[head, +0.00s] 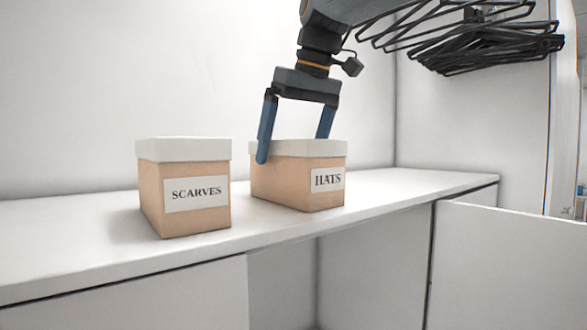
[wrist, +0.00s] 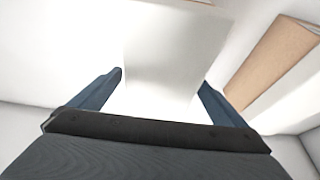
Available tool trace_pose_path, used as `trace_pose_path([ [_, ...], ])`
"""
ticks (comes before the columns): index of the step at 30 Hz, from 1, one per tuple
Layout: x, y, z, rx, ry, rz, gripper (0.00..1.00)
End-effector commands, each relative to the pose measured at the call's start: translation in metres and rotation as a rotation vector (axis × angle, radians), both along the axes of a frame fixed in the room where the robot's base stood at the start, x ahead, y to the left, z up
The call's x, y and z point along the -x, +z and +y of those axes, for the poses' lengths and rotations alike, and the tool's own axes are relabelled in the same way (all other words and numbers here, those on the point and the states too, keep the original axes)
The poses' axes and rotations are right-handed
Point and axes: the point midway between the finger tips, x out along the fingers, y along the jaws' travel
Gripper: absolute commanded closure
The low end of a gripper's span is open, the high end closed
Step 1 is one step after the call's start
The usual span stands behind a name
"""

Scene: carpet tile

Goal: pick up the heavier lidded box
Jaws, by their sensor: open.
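The box labelled HATS (head: 290,185) is tan with a white lid and stands upright on the white shelf. The box labelled SCARVES (head: 185,208) is similar and stands to its left, closer to the shelf's front edge. My gripper (head: 292,149) is open and points down over the HATS box. Its left finger overlaps the lid's left end, and its right finger is at the lid's far side; contact cannot be told. In the wrist view a white lid (wrist: 165,60) lies between the two fingers. A tan box side (wrist: 272,65) shows at the right there. Which box is heavier does not show.
The white shelf top (head: 400,190) is clear to the right of the boxes. A wall stands behind it. Dark hangers (head: 480,40) hang at the upper right. A white panel (head: 510,260) is at the lower right, and an open gap lies below the shelf.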

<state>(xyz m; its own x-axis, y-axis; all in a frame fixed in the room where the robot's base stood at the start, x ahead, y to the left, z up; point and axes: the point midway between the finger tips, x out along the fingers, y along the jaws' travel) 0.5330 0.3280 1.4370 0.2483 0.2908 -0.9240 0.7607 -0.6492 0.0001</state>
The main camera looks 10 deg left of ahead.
Motion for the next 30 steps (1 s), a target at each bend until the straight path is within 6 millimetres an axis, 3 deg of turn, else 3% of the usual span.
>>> trace_pose_path([
  [6,-0.005,-0.023,0.008,0.001,0.000,0.001,0.04],
  [14,-0.006,-0.026,0.009,0.000,0.000,0.000,0.04],
  [27,-0.006,-0.025,0.009,0.000,0.000,0.000,0.76],
  [30,-0.006,-0.023,0.009,-0.003,0.001,-0.004,0.88],
])
